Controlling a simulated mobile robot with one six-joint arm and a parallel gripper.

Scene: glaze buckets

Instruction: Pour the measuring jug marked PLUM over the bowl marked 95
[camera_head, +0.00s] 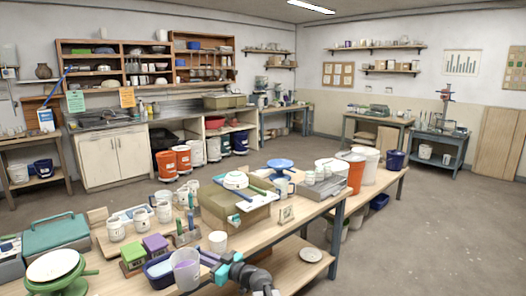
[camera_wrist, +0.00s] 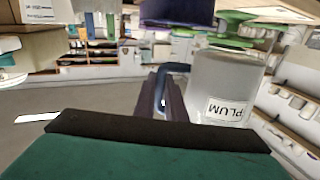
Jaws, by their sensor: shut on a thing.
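A clear measuring jug (camera_wrist: 222,80) with a label reading PLUM upside down fills the right middle of the wrist view. My gripper (camera_wrist: 168,95) is shut on its blue-grey handle. In the head view the jug (camera_head: 185,270), with a purplish tint, is at the table's near edge beside my gripper (camera_head: 208,257). I cannot tell whether its base touches the table. No number 95 is legible.
A blue tub (camera_head: 158,270) stands just left of the jug. Green and purple blocks (camera_head: 155,244), a white cup (camera_head: 218,241) and several white mugs (camera_head: 140,219) crowd the tabletop nearby. Buckets (camera_head: 366,166) stand at the far right end.

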